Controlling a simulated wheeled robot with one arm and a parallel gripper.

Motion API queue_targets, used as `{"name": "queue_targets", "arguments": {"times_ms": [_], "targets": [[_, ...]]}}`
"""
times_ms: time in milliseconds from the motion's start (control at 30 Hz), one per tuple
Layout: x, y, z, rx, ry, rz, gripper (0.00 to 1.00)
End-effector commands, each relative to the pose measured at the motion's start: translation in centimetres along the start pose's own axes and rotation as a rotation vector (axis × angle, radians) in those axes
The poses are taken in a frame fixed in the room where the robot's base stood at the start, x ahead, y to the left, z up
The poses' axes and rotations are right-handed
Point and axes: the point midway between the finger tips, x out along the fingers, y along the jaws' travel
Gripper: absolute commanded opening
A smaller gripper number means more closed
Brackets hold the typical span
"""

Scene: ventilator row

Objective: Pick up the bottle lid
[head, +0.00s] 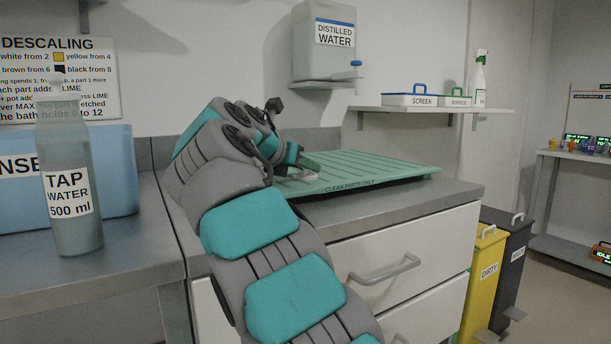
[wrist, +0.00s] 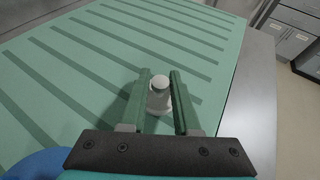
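In the wrist view a small pale grey lid (wrist: 160,86) with a rounded knob top is between the two green fingers of my gripper (wrist: 160,76), over the ribbed green mat. The fingers stand apart on either side of it, very close to its wider base. I cannot tell whether they press on it or whether it rests on the mat. In the head view my gripper (head: 309,170) is low over the mat, and a small pale piece shows beside it. A translucent TAP WATER bottle (head: 72,180) stands upright on the counter at left, with a pale knob at its top.
The mat (head: 390,172), marked CLEAN PARTS ONLY, lies on the grey counter above white drawers. A DISTILLED WATER tank (head: 325,45) hangs on the wall behind. A blue bin (head: 112,165) stands behind the bottle. A shelf with trays (head: 411,99) is at right, yellow DIRTY bin (head: 484,280) below.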

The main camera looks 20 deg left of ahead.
Motion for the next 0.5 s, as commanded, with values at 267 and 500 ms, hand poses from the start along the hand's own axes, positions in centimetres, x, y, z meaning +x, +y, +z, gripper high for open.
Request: {"name": "queue_targets", "arguments": {"times_ms": [267, 500], "targets": [[0.01, 0.00, -0.03, 0.000, 0.001, 0.000, 0.00], [0.02, 0.00, -0.05, 0.000, 0.001, 0.000, 0.00]]}}
